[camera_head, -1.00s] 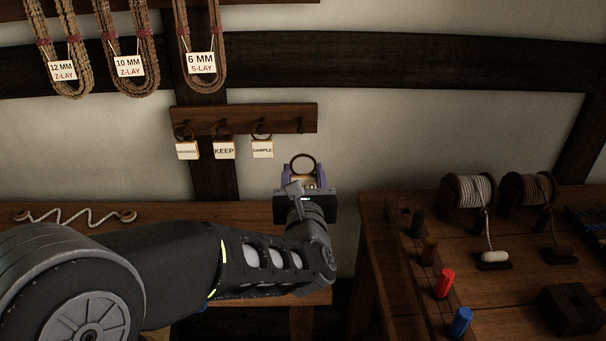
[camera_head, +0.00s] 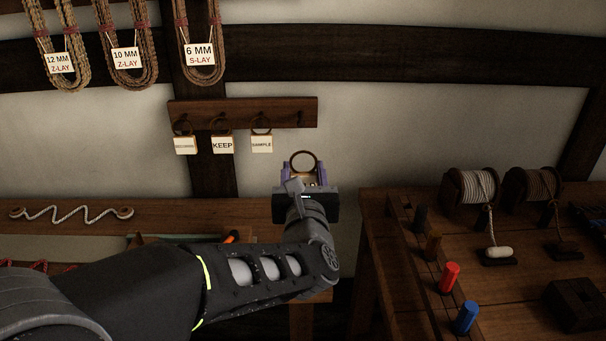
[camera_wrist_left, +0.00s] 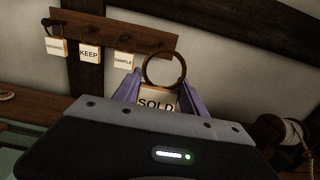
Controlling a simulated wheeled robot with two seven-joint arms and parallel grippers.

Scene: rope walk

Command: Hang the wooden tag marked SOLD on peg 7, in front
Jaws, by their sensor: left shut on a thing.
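My left gripper (camera_head: 304,180) is shut on the SOLD tag (camera_wrist_left: 157,101), a pale wooden tag with a dark brass-like ring (camera_wrist_left: 164,57) standing up above the fingers. The ring also shows in the head view (camera_head: 303,154). The gripper is below and right of the dark wooden peg rail (camera_head: 243,111) on the wall. Three tags hang on the rail: one with small hard-to-read text (camera_head: 185,145), KEEP (camera_head: 222,145) and SAMPLE (camera_head: 261,144). The rightmost peg (camera_head: 299,119) is bare. I cannot read peg numbers. My right gripper is not in view.
Rope coils with 12 MM, 10 MM and 6 MM (camera_head: 199,55) cards hang above the rail. A bench (camera_head: 180,215) runs below it. At right a table holds rope spools (camera_head: 474,190), a red peg (camera_head: 449,278) and a blue peg (camera_head: 465,317). Bare wall lies right of the rail.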

